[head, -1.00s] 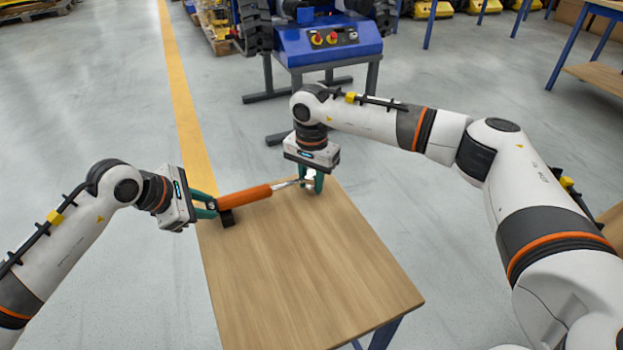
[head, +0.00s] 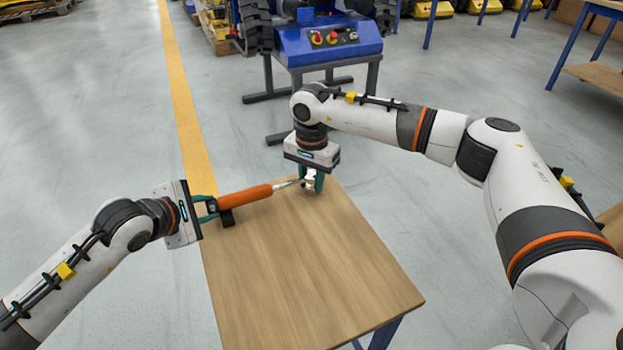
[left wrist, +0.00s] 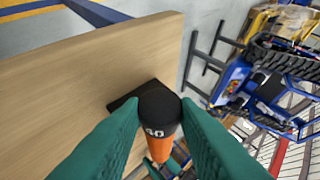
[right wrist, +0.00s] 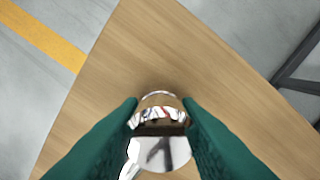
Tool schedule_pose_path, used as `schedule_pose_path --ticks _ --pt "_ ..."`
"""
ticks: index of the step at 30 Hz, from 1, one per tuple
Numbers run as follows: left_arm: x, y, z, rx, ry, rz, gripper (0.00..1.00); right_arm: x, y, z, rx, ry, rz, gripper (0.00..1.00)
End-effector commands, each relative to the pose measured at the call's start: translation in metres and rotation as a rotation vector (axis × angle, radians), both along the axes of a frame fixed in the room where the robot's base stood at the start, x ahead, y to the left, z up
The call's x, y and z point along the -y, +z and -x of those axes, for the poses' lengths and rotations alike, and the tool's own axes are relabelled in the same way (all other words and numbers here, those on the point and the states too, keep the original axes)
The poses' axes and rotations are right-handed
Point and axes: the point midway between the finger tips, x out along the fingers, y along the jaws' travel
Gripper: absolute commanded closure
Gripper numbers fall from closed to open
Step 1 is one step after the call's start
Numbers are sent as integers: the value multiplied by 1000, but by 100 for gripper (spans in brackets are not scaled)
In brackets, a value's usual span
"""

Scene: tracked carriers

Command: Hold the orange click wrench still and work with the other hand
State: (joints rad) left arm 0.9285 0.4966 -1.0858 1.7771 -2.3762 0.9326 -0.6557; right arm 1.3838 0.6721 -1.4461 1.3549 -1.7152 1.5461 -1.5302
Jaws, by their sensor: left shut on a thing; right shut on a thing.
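The orange click wrench (head: 245,197) lies across the far end of the table, with its orange handle to the left and its silver shaft to the right. My left gripper (head: 212,207) is shut on the black end cap (left wrist: 158,105) of the handle, which shows a partly readable white marking. My right gripper (head: 312,183) points down and is shut on the shiny metal head (right wrist: 160,118) of the wrench. Its fingers partly hide the head. In the left wrist view, the cap hides most of the handle behind it.
A small black support (head: 227,218) stands under the handle near the left edge of the wooden table (head: 310,270). The near part of the tabletop is bare. A blue machine on a stand (head: 330,45) is beyond the table.

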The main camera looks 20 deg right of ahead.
Motion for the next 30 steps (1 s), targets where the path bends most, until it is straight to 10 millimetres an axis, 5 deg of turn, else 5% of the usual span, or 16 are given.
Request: schedule_pose_path --ticks 2,3,4,30 --pt "-2 -2 0 41 4 -4 90 -1 0 1 -2 7 -1 100" --pt "-2 -2 -1 37 4 -3 66 -1 0 1 -2 7 -1 100" --pt "-2 -1 -1 36 4 -4 62 -1 0 1 -2 7 -1 100" --pt "-28 28 28 32 2 -2 62 1 0 0 1 -1 1 100"
